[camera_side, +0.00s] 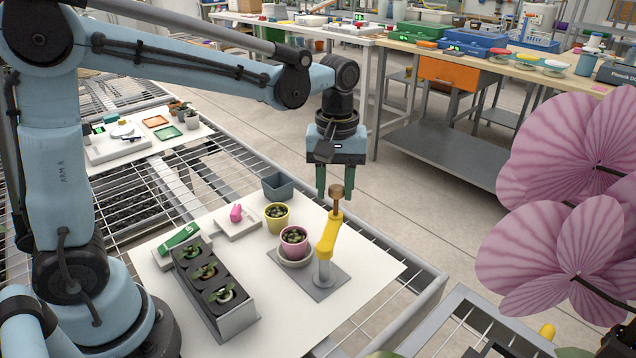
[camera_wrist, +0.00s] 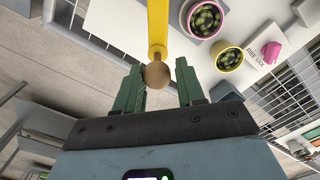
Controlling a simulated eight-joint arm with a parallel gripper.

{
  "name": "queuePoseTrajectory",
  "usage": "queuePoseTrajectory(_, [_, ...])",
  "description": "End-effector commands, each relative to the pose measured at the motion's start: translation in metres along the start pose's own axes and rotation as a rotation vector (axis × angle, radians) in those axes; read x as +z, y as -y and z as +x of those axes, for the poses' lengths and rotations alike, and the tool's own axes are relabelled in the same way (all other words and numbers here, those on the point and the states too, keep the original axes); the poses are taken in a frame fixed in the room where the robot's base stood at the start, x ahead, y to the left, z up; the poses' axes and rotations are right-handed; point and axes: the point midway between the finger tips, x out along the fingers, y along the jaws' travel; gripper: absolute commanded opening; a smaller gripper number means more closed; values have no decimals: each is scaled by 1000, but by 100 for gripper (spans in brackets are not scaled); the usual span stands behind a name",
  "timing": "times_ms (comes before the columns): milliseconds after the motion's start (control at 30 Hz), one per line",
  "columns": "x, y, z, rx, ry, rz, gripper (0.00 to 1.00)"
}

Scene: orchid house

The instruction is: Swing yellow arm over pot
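The yellow arm (camera_side: 328,235) sits on a grey post and base plate and carries a brown round knob (camera_side: 337,192) at its raised end. The pink pot (camera_side: 294,240) with a green plant stands on a pale saucer just left of the post; the yellow arm is not over it. My gripper (camera_side: 335,190) points down at the knob, its green fingers open. In the wrist view the knob (camera_wrist: 156,75) lies between the fingertips, close to the left finger, with a gap at the right one. The yellow arm (camera_wrist: 158,25) runs away from the knob.
A yellow pot (camera_side: 277,217) stands behind the pink pot, with a grey square pot (camera_side: 278,187) behind it. A seedling tray (camera_side: 215,290) and a green box (camera_side: 179,237) are left. Orchid blooms (camera_side: 570,190) fill the right foreground.

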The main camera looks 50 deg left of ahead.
Motion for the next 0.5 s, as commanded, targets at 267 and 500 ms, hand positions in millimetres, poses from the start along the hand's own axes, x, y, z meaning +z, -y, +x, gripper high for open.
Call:
queuePoseTrajectory(267, [-2, 17, 0, -1, 1, -2, 38])
queuePoseTrajectory(500, [-2, 21, 0, -1, 1, 0, 38])
